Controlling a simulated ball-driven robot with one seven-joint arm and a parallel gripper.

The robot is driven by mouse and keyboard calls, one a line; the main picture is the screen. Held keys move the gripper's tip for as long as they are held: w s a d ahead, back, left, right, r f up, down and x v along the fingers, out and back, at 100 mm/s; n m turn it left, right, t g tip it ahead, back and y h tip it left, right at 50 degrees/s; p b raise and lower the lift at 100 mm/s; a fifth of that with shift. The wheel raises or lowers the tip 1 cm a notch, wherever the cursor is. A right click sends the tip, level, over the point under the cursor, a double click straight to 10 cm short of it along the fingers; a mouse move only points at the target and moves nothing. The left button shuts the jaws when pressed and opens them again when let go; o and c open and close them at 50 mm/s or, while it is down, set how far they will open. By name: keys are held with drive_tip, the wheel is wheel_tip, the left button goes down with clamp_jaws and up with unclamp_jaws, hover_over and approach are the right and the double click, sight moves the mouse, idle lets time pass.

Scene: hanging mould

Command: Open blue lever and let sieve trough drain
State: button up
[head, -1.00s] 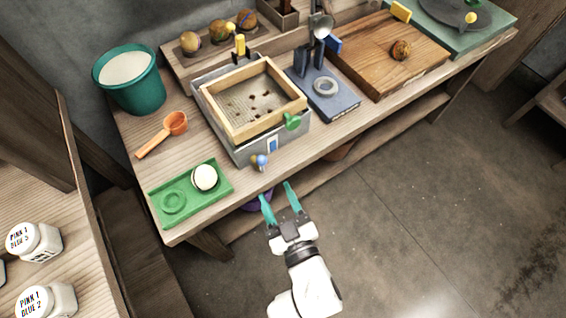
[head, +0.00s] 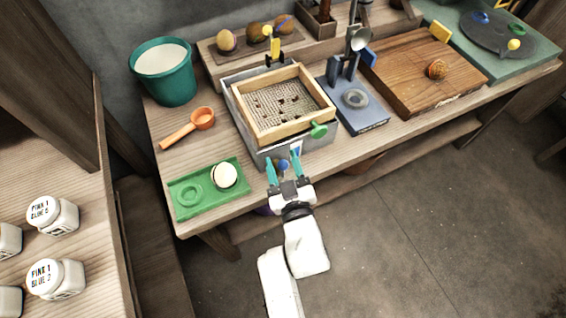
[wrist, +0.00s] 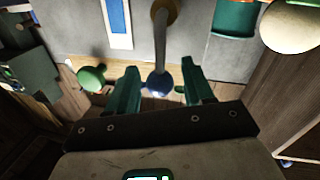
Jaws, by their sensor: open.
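The sieve trough (head: 318,144) is a grey box on the bench. A wooden-framed sieve (head: 298,127) with several dark specks on its mesh sits on top. The blue lever (head: 283,164) is on the trough's front wall, mostly hidden by my gripper in the head view. In the wrist view the lever's blue ball knob (wrist: 158,83) hangs at the end of a metal rod from a brass pivot. My gripper (head: 284,168) is open, its teal fingers on either side of the knob with gaps visible. In the wrist view, my gripper (wrist: 162,86) shows no grip on it.
A green knob (head: 319,130) sticks out at the sieve's front right. A green tray (head: 207,203) with a pale round thing lies left of the gripper. An orange scoop (head: 188,127), teal bucket (head: 164,73) and blue stand (head: 365,117) flank the trough. The front floor is clear.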

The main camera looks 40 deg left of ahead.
clamp_jaws()
idle(0.3)
